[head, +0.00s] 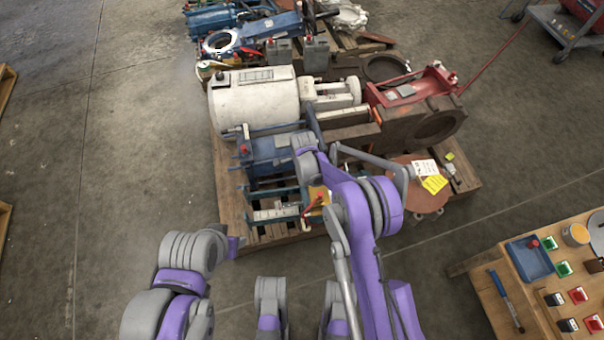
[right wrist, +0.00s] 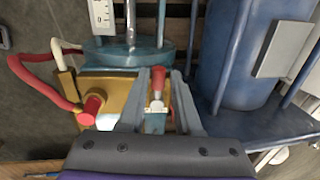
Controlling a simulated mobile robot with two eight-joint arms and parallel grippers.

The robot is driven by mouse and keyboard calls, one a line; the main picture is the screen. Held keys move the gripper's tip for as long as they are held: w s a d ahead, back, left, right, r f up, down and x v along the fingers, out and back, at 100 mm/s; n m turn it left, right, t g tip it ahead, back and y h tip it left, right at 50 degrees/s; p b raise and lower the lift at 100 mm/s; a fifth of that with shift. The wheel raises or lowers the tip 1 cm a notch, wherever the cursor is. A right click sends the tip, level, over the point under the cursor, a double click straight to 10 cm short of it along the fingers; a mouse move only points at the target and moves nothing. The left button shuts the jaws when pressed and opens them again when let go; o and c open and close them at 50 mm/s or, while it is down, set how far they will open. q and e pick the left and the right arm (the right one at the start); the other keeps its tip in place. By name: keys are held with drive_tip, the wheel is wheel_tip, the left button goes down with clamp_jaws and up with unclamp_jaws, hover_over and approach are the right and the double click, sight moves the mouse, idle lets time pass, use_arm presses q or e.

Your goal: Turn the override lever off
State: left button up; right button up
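A brass-yellow block (right wrist: 105,90) shows in the right wrist view, with a short red-tipped lever (right wrist: 157,82) standing at its right part. This looks like the override lever. A red knob (right wrist: 91,107) sticks out of the block further left. My right gripper (right wrist: 154,92) is open, with one finger on each side of the red-tipped lever; I cannot tell whether they touch it. In the head view the yellow block (head: 317,195) sits at the front of the blue frame, partly hidden by my right arm. My left gripper (head: 236,244) is low at the left, its fingers not clear.
A blue cylinder (right wrist: 245,55) stands close to the right of the gripper. A red hose (right wrist: 38,82) loops at left, near a white scale (right wrist: 102,17). A wooden pallet (head: 228,200) bears the machines. A workbench (head: 490,305) stands at the right. Floor at left is clear.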

drive_tip(key=shift+o, duration=1.2)
wheel_tip(320, 180, up, 11)
drive_tip(key=s+p, duration=0.1)
drive_tip(key=p, duration=0.1)
drive_tip(key=shift+s+p, duration=0.15)
drive_tip(key=shift+p, duration=0.15)
drive_tip(key=shift+d+f, duration=0.1)
drive_tip(key=shift+f, duration=0.05)
